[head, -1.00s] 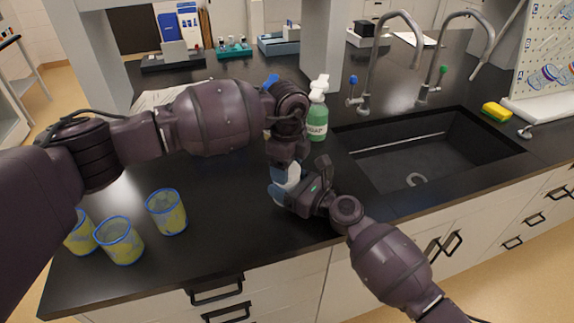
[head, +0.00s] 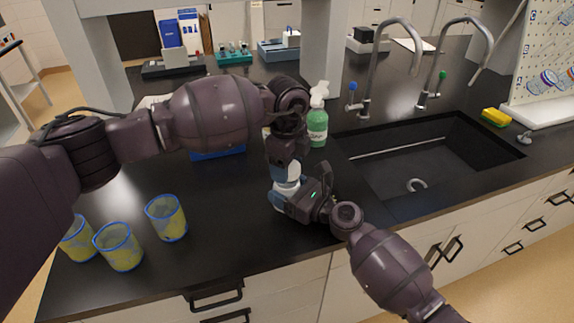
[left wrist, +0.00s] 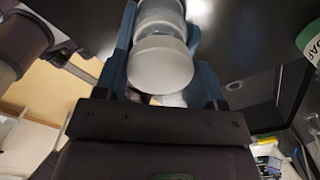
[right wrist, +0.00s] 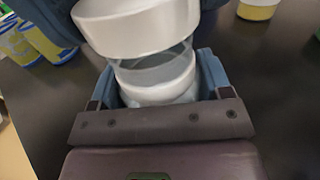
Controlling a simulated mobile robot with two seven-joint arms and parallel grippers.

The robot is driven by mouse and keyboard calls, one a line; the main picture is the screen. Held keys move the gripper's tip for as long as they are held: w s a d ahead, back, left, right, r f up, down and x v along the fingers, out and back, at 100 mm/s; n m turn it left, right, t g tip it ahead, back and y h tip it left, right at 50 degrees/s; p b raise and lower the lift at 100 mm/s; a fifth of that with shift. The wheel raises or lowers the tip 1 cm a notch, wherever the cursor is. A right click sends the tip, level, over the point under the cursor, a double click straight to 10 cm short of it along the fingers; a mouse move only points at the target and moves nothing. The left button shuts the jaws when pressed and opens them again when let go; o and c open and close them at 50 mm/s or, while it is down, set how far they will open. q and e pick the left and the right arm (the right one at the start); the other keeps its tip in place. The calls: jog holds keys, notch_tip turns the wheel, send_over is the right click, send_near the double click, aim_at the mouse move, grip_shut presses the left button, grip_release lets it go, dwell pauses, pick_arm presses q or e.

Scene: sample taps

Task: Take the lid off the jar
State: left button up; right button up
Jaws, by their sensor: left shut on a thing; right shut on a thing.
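The jar (right wrist: 158,80) has a clear upper wall and pale contents. It stands between the blue fingers of my right gripper (right wrist: 160,85), which is shut on it. The wide pale grey lid (right wrist: 137,27) is over the jar's mouth and looks tilted in the right wrist view; I cannot tell if it still touches the rim. The lid also shows in the left wrist view (left wrist: 160,65), between the blue fingers of my left gripper (left wrist: 162,45), which is shut on it from above. In the head view the grippers hide most of the jar and lid.
Several yellow cups with blue rims (head: 118,246) stand at the left front of the black counter. A green soap bottle (head: 317,126) stands behind the grippers. A sink (head: 430,155) with two taps lies right. A blue item (head: 217,153) shows behind my left arm.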

pick_arm(q)
jog(key=shift+r, duration=2)
pick_arm(e)
jog(key=o, duration=1.8)
pick_arm(q)
jog(key=shift+r, duration=0.15)
pick_arm(e)
jog(key=v, duration=1.1)
jog(key=shift+s+d, duration=0.2)
pick_arm(q)
jog(key=shift+d, duration=0.1)
pick_arm(e)
jog(key=shift+s+d, duration=0.2)
jog(key=shift+d, duration=0.1)
